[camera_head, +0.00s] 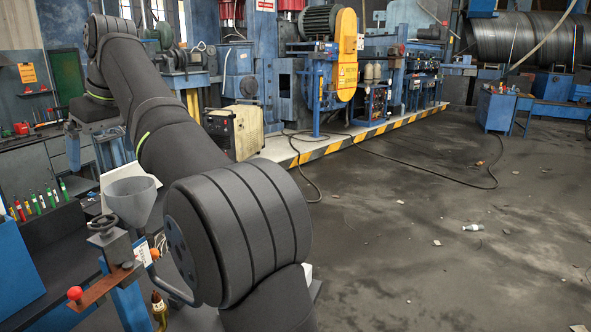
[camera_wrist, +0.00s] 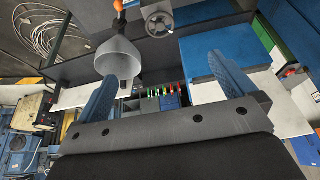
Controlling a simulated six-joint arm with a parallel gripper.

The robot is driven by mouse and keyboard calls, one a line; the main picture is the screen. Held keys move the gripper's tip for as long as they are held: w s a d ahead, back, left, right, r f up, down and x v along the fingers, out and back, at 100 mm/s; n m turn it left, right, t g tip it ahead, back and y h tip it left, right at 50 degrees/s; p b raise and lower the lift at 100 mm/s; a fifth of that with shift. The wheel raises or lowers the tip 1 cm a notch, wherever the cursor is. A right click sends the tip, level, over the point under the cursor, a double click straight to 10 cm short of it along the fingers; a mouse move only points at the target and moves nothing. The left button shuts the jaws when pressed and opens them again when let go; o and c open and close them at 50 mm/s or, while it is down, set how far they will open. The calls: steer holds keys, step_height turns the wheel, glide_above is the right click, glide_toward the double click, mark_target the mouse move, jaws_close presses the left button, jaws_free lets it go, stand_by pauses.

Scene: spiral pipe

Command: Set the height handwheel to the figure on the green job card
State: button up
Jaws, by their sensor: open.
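A grey handwheel (camera_wrist: 159,23) shows near the top of the wrist view, beyond and between my finger ends. In the head view, a dark handwheel (camera_head: 103,223) tops a small grey fixture at lower left; its scale figures are too small to read. My gripper (camera_wrist: 162,68) is open, its two blue fingers wide apart with nothing between them, apart from the wheel.
A grey funnel (camera_head: 131,199) stands close beside the handwheel, and near my left finger in the wrist view (camera_wrist: 117,60). A red-knobbed lever (camera_head: 75,293) sticks out below the wheel. Several coloured bottles (camera_head: 37,203) line the bench.

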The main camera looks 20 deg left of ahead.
steer(key=c, duration=0.4)
steer(key=n+t+y, duration=0.2)
steer(key=n+t, duration=1.5)
steer(key=n, duration=0.6)
glide_toward(103, 221)
steer(key=shift+m, duration=0.3)
steer(key=x, duration=0.6)
steer(key=f+x, duration=0.1)
steer(key=x, duration=0.3)
